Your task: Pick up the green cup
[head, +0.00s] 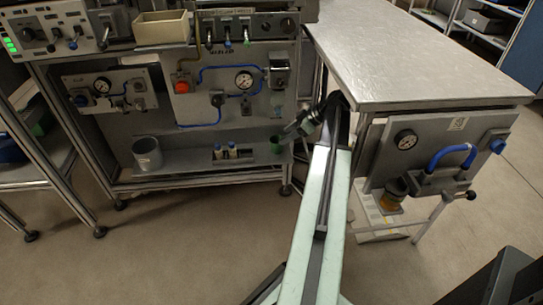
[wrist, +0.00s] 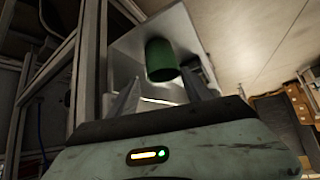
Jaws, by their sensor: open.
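The green cup (head: 276,145) stands near the right end of a low grey metal shelf (head: 190,160) under the bench. In the wrist view the green cup (wrist: 160,60) is just beyond my fingertips, roughly centred between them, on a pale surface. My gripper (head: 292,131) is close to the cup's right side in the head view, partly dark and small there. In the wrist view my gripper (wrist: 160,84) has its two fingers apart with nothing between them. I cannot tell how wide the gap to the cup is.
A grey cylinder (head: 147,154) and small bottles (head: 225,152) stand on the same shelf, left of the cup. A panel with gauges and blue hoses (head: 235,85) is above it. A metal-topped table (head: 420,60) is close to my arm on the right.

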